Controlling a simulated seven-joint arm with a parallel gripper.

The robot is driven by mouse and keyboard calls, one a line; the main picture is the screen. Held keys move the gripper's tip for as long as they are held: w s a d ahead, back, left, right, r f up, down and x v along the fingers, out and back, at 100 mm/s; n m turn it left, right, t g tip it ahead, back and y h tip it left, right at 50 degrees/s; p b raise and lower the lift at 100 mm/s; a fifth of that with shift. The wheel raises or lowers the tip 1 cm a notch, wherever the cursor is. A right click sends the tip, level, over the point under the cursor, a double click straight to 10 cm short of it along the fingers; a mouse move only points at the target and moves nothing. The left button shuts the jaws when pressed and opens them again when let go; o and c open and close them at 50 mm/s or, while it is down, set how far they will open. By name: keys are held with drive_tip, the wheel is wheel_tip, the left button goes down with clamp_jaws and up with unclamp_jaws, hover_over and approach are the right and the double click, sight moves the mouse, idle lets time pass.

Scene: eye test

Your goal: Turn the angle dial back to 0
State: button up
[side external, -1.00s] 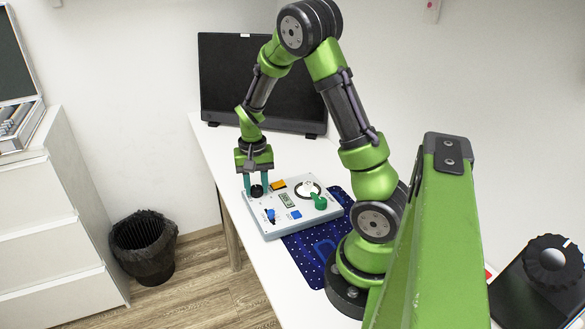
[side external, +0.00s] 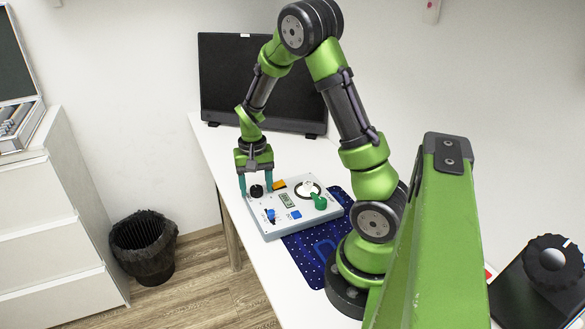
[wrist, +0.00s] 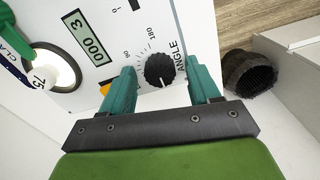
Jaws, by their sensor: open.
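The angle dial is a black ribbed knob (wrist: 159,69) with a white pointer mark, beside the printed word ANGLE and a scale showing 90 and 180. It also shows at the far left corner of the white control panel (side external: 272,222) in the side view (side external: 257,191). My gripper (wrist: 163,75) is open with its teal fingers on either side of the knob. In the wrist view a gap shows between the knob and each finger. The pointer's exact reading is too small to tell.
The panel also carries a counter display (wrist: 89,40), a yellow-orange part (side external: 279,184), a green handle (side external: 319,201) by a round dial, and blue controls (side external: 295,215). A blue dotted mat (side external: 305,258) lies under it. A black monitor (side external: 262,80) stands behind; a waste bin (side external: 143,246) is on the floor.

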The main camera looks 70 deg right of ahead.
sight(256, 187)
wheel_tip(256, 187, up, 17)
idle(0.5)
drive_tip(key=shift+d, duration=0.1)
drive_tip(key=s+a+r+n+t+y, duration=0.1)
drive_tip(key=s+a+r+n+t, duration=0.1)
drive_tip(key=a, duration=0.8)
drive_tip(key=s+a+r+n+t, duration=0.1)
drive_tip(key=s+a+n+t, duration=0.4)
drive_tip(key=a, duration=0.5)
drive_tip(key=shift+s+r+y, duration=0.4)
drive_tip(key=shift+s, duration=0.35)
